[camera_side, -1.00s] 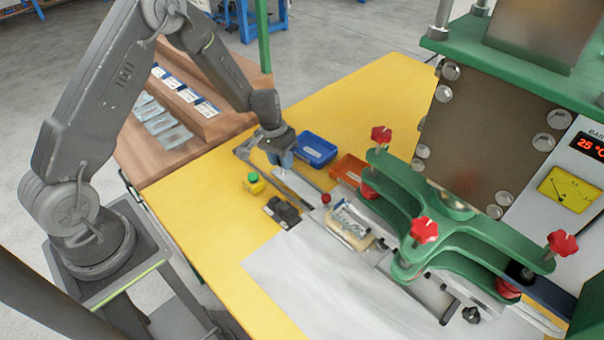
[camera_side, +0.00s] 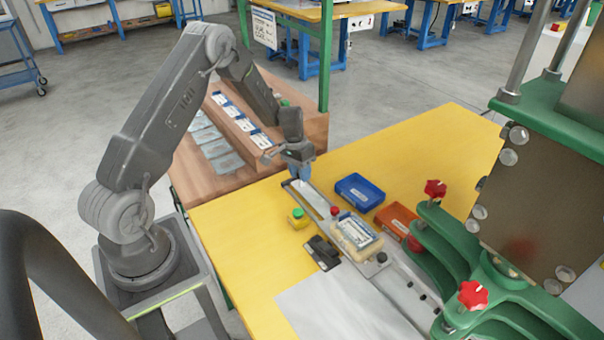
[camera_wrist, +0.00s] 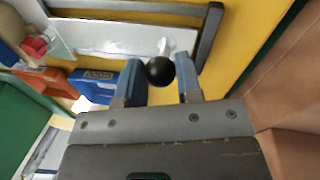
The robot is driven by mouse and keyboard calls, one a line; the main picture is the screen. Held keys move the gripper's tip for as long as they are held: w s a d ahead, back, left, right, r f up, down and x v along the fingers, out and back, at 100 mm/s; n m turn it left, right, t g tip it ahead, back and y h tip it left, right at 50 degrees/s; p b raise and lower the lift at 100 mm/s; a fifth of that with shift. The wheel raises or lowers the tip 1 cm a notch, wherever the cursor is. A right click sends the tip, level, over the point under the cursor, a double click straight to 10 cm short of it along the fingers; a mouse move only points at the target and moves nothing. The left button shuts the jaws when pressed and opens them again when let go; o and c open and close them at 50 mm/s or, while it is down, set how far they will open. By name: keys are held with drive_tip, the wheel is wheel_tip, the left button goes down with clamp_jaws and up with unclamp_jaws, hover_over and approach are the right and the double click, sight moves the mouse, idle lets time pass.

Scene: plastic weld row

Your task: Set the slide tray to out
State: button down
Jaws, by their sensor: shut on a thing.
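The slide tray (camera_side: 316,202) shows as a pale flat plate between grey rails, with a package in a beige holder (camera_side: 357,236) at its press side. It lies drawn out to the left of the green press. The wrist view shows the white plate (camera_wrist: 112,38) and a black ball knob (camera_wrist: 159,72) between my fingers. My gripper (camera_side: 302,178) is at the outer left end of the rails, pointing down. In the wrist view my gripper (camera_wrist: 162,82) is shut on the knob, its blue fingers on either side. The knob is hidden in the side view.
A blue bin (camera_side: 359,194) and an orange bin (camera_side: 397,221) stand behind the rails. A yellow button box (camera_side: 298,219) and a black item (camera_side: 322,252) lie in front. The green press (camera_side: 470,238) with red knobs stands right. Wooden steps (camera_side: 235,140) hold cards behind.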

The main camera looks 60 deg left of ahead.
drive_tip(key=shift+a, duration=0.35)
drive_tip(key=c, duration=1.2)
unclamp_jaws()
drive_tip(key=o, duration=0.4)
drive_tip(key=shift+d, duration=0.1)
wheel_tip(320, 180, up, 14)
drive_tip(key=a, duration=0.2)
drive_tip(key=shift+s+a+f, duration=0.2)
drive_tip(key=shift+s+a, duration=0.05)
drive_tip(key=shift+a, duration=0.05)
